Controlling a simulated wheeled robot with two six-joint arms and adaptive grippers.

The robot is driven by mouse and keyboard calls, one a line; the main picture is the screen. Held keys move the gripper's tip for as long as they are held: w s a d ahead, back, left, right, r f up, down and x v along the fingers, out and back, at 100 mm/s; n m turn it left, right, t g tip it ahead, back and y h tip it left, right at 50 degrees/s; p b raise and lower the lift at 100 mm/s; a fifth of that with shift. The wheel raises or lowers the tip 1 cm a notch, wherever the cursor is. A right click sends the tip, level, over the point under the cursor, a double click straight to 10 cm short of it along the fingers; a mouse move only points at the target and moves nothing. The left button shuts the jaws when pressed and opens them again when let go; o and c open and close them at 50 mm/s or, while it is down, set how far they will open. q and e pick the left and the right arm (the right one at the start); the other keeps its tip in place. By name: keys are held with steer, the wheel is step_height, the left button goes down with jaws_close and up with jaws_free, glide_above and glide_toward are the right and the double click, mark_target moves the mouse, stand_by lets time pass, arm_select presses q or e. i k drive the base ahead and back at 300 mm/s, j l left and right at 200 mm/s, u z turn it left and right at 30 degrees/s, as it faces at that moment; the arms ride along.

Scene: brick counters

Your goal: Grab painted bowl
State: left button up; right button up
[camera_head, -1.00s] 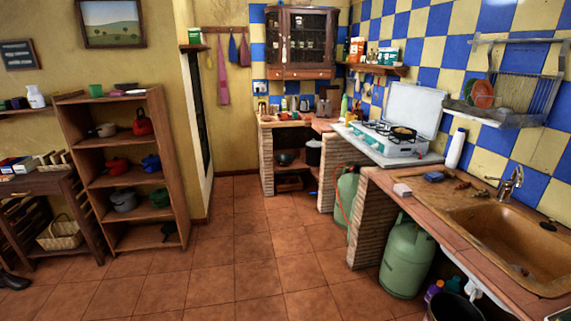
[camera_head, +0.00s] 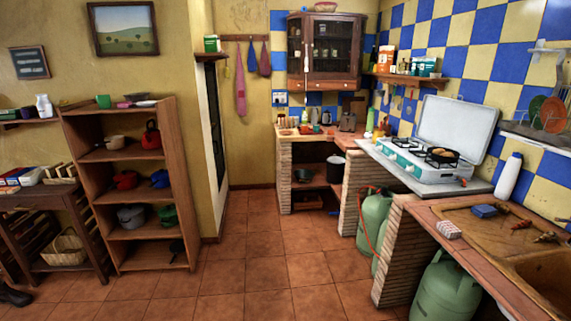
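I cannot pick out a painted bowl for sure. A dark rounded pot or bowl (camera_head: 304,175) stands on the shelf under the far counter. An orange-red plate or bowl (camera_head: 553,114) stands in the dish rack at the right edge, with a green one beside it. Neither of my grippers is in view.
Open tiled floor (camera_head: 258,262) runs ahead to the far brick counter (camera_head: 285,182). A wooden shelf unit (camera_head: 103,215) with pots stands left. The brick sink counter (camera_head: 390,260) and green gas bottles (camera_head: 442,290) line the right. A white stove (camera_head: 425,172) stands beyond.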

mark_target(303, 176)
steer(key=i, duration=3.35)
